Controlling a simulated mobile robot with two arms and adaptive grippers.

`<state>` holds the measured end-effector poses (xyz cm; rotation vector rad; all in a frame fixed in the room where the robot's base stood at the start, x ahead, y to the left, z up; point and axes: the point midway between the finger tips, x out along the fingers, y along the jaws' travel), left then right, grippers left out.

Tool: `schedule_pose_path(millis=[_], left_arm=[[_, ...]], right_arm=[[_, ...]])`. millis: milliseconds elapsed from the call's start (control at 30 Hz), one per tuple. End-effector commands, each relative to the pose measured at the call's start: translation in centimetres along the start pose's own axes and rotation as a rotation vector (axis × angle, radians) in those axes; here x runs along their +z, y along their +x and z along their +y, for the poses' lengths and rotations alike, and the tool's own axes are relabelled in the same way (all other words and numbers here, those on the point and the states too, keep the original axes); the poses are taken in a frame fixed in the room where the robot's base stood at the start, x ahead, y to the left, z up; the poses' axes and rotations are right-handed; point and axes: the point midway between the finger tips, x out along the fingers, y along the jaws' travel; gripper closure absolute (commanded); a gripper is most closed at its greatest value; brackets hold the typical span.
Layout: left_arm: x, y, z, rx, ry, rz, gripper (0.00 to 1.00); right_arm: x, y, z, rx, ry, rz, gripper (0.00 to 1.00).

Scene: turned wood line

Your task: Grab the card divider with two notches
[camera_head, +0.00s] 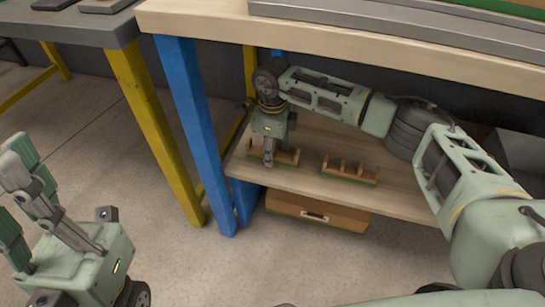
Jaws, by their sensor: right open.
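A small wooden card divider (287,157) with a green base strip stands on the lower shelf at the left. My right gripper (268,158) points down at it, open, with its fingers over the divider's middle. The gripper hides that middle, so I cannot count its notches or tell if the fingers touch it. A second wooden card divider (350,175), with several uprights and three gaps, stands to the right on the same shelf. My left gripper (14,200) is at the lower left, fingers apart and empty, away from the shelf.
The lower shelf (310,187) sits under a thick wooden worktop (350,45). A blue leg (190,120) stands left of the shelf. A wooden drawer or box (315,215) is below it. A grey box (520,150) is at the right. Bare floor lies in front.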

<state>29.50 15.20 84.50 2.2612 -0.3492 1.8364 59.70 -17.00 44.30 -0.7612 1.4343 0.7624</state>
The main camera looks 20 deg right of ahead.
Motion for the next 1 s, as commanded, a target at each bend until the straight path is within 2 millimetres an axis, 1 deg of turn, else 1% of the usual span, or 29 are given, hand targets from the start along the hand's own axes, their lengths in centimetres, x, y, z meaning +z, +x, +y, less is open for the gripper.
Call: schedule_pose_path(millis=[100,500,567,833,1000], left_arm=[[0.0,0.1,0.0,0.000,0.000,-0.001,1.00],[0.0,0.1,0.0,0.000,0.000,-0.001,1.00],[0.0,0.1,0.0,0.000,0.000,-0.002,1.00],[0.0,0.2,0.0,0.000,0.000,-0.002,1.00],[-0.1,0.9,0.0,0.000,0.000,-0.002,1.00]], right_arm=[[0.0,-0.1,0.0,0.000,0.000,-0.001,0.54],[0.0,-0.1,0.0,-0.001,0.000,-0.001,0.89],[0.0,-0.2,0.0,-0.001,0.000,-0.001,0.93],[0.0,-0.4,0.0,-0.001,0.000,-0.001,0.93],[0.1,-1.6,-0.1,-0.002,0.000,-0.002,0.93]])
